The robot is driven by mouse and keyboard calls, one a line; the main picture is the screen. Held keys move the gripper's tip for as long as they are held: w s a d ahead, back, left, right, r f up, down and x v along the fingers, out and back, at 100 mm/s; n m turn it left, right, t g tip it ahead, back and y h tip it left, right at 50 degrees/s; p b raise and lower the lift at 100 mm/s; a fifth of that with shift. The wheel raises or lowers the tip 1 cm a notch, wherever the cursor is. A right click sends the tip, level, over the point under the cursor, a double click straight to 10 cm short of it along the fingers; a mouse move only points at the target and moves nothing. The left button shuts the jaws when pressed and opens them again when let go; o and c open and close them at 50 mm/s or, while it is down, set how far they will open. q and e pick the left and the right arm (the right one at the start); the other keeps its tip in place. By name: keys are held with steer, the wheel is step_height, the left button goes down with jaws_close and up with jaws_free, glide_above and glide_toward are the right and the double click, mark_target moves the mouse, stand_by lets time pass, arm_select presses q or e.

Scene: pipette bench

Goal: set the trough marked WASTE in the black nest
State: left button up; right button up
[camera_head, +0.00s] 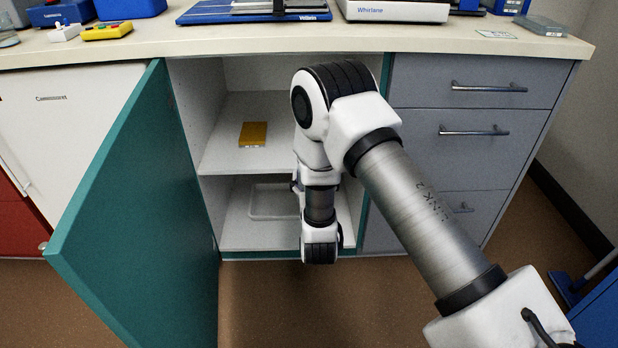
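No trough with a readable WASTE mark and no black nest can be made out in this view. A pale shallow tray (268,203) lies on the lower level of the open cabinet, partly covered by my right arm; I see no lettering on it. My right arm comes in from the lower right, bends at the top, and hangs down in front of the cabinet opening. Its gripper is hidden behind my own arm links. My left arm and gripper are out of the picture.
The teal cabinet door (140,225) stands open at left. A yellow box (253,133) lies on the cabinet's middle shelf (222,158). Closed grey drawers (475,95) are at right. The bench top (400,40) holds blue racks, a yellow item (106,31) and white equipment (395,10).

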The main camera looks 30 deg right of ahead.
steer(key=shift+a+r, duration=0.1)
steer(key=w+d+f+b, duration=0.1)
steer(key=w+d+b, duration=0.1)
steer(key=w, duration=0.2)
steer(key=w+d+f+b, duration=0.2)
steer(key=w+d, duration=0.1)
steer(key=w, duration=0.2)
steer(key=w+d+f+b, duration=0.2)
steer(key=w+d, duration=0.1)
steer(key=w, duration=0.1)
steer(key=shift+w+d, duration=0.15)
steer(key=shift+w, duration=0.25)
steer(key=shift+r, duration=0.2)
steer(key=shift+f, duration=0.2)
steer(key=o, duration=1)
steer(key=shift+o, duration=0.2)
